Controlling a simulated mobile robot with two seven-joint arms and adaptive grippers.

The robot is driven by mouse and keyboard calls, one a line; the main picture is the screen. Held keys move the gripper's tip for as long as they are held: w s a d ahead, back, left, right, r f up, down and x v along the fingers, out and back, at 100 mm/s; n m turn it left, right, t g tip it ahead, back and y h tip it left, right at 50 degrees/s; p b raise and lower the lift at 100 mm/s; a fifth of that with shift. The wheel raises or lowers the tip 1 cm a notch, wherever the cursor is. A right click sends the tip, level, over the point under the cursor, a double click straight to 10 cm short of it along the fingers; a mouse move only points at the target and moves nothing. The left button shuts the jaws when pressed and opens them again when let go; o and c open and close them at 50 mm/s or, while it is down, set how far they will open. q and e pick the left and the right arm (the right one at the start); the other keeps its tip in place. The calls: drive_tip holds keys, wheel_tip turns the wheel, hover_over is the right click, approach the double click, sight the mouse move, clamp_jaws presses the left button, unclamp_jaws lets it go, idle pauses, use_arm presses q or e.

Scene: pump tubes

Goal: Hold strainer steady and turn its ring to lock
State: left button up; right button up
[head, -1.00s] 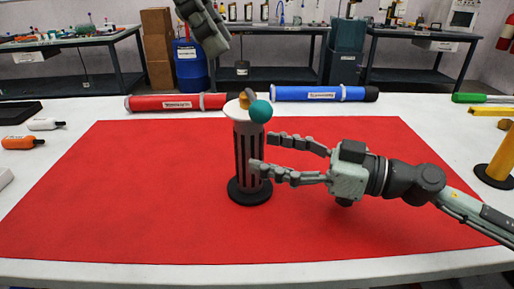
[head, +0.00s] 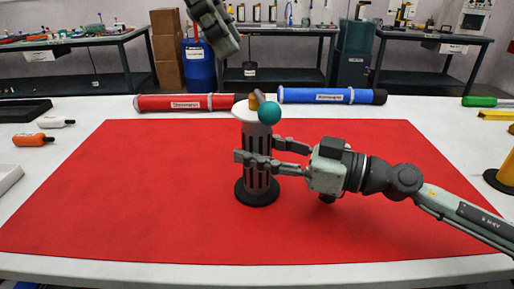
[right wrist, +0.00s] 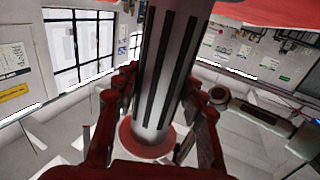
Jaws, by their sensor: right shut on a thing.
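The strainer (head: 258,181) stands upright on a round black base on the red mat. It is a grey cylinder with dark vertical slots. Its white ring (head: 243,112) sits on top, with a teal ball (head: 269,112) and an orange knob (head: 254,101). My right gripper (head: 258,150) is shut on the strainer's body from the right, one finger across its front. In the right wrist view the slotted strainer (right wrist: 165,75) lies between the fingers. My left gripper (head: 228,42) hangs above and left of the strainer, apart from it; its jaw opening is unclear.
A red tube (head: 185,102) and a blue tube (head: 330,95) lie behind the red mat (head: 120,190). Small bottles (head: 33,139) are at the left. A yellow cylinder (head: 507,172) and a green-handled tool (head: 485,101) are at the right. The front mat is clear.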

clamp_jaws()
use_arm(q)
drive_tip(key=shift+d+r, duration=0.1)
drive_tip(key=shift+d, duration=0.1)
drive_tip(key=shift+c, duration=1.2)
drive_tip(key=d, duration=0.2)
drive_tip(key=d+r+n+y, duration=0.1)
drive_tip(key=d, duration=0.2)
drive_tip(key=d+r+n, duration=0.1)
drive_tip(key=d, duration=0.2)
drive_tip(key=shift+w+r+t+y, duration=0.2)
drive_tip(key=shift+w+t+y, duration=0.05)
drive_tip(key=shift+t+y, duration=0.15)
clamp_jaws()
